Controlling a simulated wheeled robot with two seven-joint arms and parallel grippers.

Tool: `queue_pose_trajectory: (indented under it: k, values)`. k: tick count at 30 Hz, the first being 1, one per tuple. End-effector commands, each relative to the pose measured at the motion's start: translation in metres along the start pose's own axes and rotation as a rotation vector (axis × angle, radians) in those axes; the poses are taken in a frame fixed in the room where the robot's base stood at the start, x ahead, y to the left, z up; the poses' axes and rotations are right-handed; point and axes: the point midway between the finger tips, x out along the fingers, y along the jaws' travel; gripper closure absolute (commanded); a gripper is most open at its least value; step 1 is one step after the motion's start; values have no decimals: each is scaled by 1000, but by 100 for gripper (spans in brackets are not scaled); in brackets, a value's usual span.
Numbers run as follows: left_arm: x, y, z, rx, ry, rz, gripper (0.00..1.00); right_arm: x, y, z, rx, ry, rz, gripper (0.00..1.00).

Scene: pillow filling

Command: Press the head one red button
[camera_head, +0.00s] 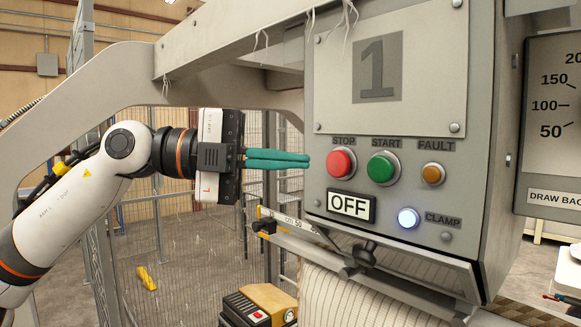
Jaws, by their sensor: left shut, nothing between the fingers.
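The red STOP button (341,163) is on the grey control panel of head 1 (400,110), left of the green START button (383,168) and the orange FAULT lamp (432,174). My left gripper (308,160) is shut and empty, its teal fingers pointing right. In the picture the fingertips end just left of the red button. I cannot tell how much depth lies between them, but no contact shows. A display below the buttons reads OFF (349,207), and a blue-white CLAMP light (408,217) glows beside it. My right gripper is not in view.
A machine frame beam (230,55) runs above my left arm. Below the panel are a clamp bar with a black knob (364,254) and striped fabric (340,296). A gauge panel (556,120) stands at the right. Wire fencing (190,250) is behind my arm.

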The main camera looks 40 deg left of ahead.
Motion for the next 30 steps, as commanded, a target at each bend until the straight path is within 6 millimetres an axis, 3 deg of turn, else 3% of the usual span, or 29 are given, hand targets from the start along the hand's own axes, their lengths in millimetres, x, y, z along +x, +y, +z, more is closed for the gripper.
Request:
queue_pose_trajectory:
  k: [6,16,25,30]
  values:
    - [-32,-4,-1,3,7,6,100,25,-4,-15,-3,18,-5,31]
    - [-85,-1,0,3,6,7,100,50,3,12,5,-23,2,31]
    - [-97,1,1,3,4,4,100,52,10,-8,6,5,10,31]
    - [-97,2,1,3,4,4,100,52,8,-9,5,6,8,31]
